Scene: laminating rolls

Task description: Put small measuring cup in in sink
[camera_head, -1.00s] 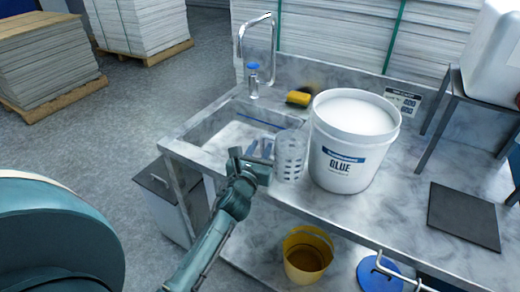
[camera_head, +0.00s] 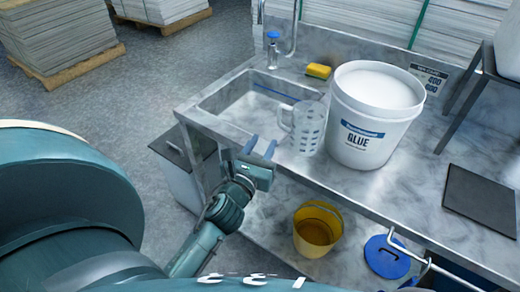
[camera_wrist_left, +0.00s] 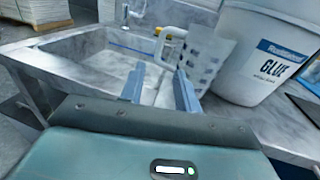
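The clear measuring cup (camera_head: 308,129) with dark marks stands upright on the counter between the sink and the glue bucket, its handle towards the sink. In the left wrist view the cup (camera_wrist_left: 205,58) is just beyond the fingers, to the right, with its pale handle (camera_wrist_left: 166,45) above them. The sink (camera_head: 237,101) is a grey basin at the counter's left end and looks empty. My left gripper (camera_head: 261,144) is open at the counter's front edge, short of the cup. Its two fingers (camera_wrist_left: 160,82) are apart with nothing between them. My right gripper is not in view.
A large white glue bucket (camera_head: 366,128) stands close right of the cup. A dark mat (camera_head: 480,206) lies at right. A yellow bucket (camera_head: 317,230) sits below the counter.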

